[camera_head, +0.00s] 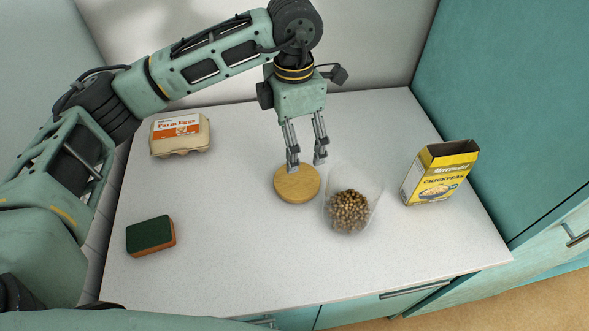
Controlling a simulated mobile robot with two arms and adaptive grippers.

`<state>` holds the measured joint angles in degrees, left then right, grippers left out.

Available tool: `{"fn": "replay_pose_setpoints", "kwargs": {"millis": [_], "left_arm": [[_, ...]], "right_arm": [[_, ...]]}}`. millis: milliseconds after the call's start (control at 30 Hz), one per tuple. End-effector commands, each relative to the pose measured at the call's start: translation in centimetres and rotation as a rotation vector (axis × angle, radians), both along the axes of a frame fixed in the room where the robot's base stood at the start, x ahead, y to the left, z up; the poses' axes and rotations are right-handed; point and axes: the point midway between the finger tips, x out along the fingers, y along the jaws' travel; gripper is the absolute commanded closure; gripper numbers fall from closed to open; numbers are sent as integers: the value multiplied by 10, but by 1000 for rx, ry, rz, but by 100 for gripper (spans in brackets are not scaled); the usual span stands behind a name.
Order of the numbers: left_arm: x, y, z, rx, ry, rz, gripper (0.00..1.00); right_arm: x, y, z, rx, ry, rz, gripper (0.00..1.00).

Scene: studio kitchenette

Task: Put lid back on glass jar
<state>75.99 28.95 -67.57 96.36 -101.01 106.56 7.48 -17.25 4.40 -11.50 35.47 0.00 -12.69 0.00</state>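The round wooden lid (297,187) lies flat on the white counter, beside the jar and to its left. The clear glass jar (352,205) stands open at the top and holds brown chickpeas or nuts at its bottom. My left gripper (306,165) points down at the lid's far edge with its fingers apart and nothing between them. Its left fingertip overlaps the lid's edge in the picture; I cannot tell whether it touches. The right fingertip is beyond the lid, near the jar's rim. My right gripper is not in view.
A yellow chickpeas box (440,174) stands open to the right of the jar. An egg carton (180,134) sits at the back left of the counter (240,255). A green and orange sponge (151,236) lies at the front left. The front middle is clear.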

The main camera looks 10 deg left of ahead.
Motion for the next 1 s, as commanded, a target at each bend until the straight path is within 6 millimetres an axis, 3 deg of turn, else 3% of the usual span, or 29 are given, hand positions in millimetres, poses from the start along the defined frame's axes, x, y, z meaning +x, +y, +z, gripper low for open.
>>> {"fn": "replay_pose_setpoints", "kwargs": {"millis": [267,700,1000], "left_arm": [[0,0,-1,-1,2,0,10],[-1,-1,-62,-1,4,0,10],[0,-1,-69,-1,0,-1,10]], "right_arm": [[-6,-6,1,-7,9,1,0],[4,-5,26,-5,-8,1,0],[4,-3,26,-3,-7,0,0]]}}
